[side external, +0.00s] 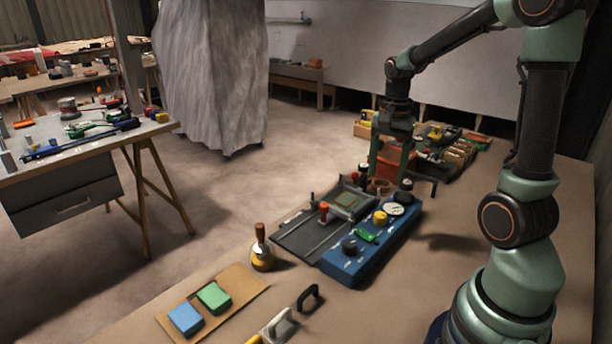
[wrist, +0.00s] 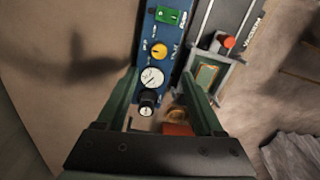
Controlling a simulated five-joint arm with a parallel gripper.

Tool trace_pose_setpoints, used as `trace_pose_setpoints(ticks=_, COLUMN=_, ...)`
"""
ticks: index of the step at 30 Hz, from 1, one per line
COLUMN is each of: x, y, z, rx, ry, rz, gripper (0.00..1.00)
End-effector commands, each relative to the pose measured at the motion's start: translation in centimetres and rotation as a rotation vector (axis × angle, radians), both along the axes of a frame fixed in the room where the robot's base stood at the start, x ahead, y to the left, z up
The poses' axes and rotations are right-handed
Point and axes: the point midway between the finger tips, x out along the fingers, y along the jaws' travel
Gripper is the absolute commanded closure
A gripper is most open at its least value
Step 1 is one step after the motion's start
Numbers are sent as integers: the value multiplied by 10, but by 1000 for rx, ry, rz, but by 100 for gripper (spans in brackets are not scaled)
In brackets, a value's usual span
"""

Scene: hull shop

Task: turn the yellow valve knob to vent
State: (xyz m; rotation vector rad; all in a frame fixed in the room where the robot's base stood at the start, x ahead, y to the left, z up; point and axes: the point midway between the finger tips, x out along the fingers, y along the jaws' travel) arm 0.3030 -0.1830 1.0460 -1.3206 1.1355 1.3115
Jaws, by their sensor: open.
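The yellow valve knob (side external: 380,217) sits on top of a blue panel box (side external: 349,266), between a green switch (side external: 366,236) and a round white gauge (side external: 393,209). In the wrist view the knob (wrist: 159,51) lies beyond the fingertips, above the gauge (wrist: 152,78). My gripper (side external: 390,178) points down above the far end of the panel, apart from the knob. In the wrist view my gripper's fingers (wrist: 160,85) are spread wide with nothing held between them. Small labels by the knob are too blurred to read.
A black knob (wrist: 147,97) stands beyond the gauge, and another (side external: 349,245) at the near end. A dark tray with a red-handled part (side external: 323,210) adjoins the box. Bins crowd the far end.

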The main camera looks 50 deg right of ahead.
Motion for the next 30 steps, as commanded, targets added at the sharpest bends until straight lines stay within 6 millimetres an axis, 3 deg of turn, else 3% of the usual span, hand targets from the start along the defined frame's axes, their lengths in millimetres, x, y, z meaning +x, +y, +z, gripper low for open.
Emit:
trace_pose_setpoints(ticks=7, x=-1, y=-2, z=-22, rx=6, ry=10, rz=-19, gripper=31)
trace_pose_setpoints(ticks=21, x=-2, y=-1, z=-105, rx=6, ry=10, rz=-16, gripper=31)
trace_pose_setpoints(ticks=30, x=-1, y=-2, z=-122, rx=3, ry=5, rz=-16, gripper=31)
